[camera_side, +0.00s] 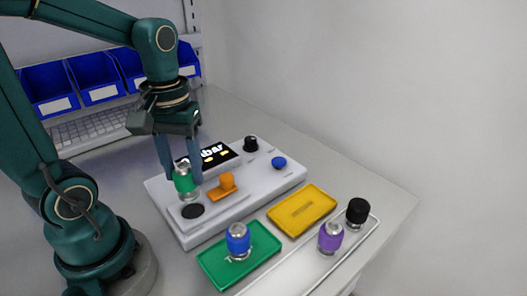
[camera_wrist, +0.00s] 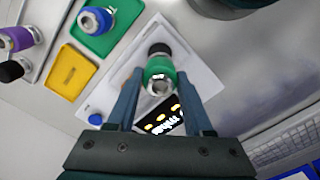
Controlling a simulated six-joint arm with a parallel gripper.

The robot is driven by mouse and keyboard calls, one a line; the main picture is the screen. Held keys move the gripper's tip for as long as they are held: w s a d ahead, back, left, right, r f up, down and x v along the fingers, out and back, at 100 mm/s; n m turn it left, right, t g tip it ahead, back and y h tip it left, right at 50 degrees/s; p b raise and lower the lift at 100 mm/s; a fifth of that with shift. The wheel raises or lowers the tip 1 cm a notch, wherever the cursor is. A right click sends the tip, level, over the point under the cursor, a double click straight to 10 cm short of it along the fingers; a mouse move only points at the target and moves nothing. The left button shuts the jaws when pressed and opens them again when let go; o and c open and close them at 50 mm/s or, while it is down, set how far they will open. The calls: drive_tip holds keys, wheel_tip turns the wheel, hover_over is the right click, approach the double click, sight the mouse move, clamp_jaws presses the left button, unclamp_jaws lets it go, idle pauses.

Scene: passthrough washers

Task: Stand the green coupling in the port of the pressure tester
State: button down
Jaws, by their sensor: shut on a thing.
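The green coupling (camera_side: 184,183), with silver ends, is held roughly upright between the fingers of my gripper (camera_side: 181,178). It also shows in the wrist view (camera_wrist: 160,70), between the two fingertips (camera_wrist: 158,78). The pressure tester (camera_side: 232,205) is a pale grey box with a lit display. Its dark round port (camera_side: 193,211) lies just below the coupling in the side view. In the wrist view the port (camera_wrist: 159,47) is partly hidden behind the coupling. The coupling's lower end looks close above the port; the exact gap is hard to tell.
A green tray (camera_side: 212,262) holds a blue coupling (camera_side: 238,240). A yellow tray (camera_side: 302,210) is empty. Purple (camera_side: 331,237) and black (camera_side: 357,212) couplings stand at right.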

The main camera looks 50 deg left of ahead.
sight(187, 187)
drive_tip(key=shift+f, duration=0.75)
drive_tip(key=shift+f, duration=0.25)
drive_tip(key=shift+f, duration=0.4)
drive_tip(key=shift+f, duration=0.25)
idle(0.4)
drive_tip(key=shift+f, duration=0.45)
idle(0.4)
unclamp_jaws()
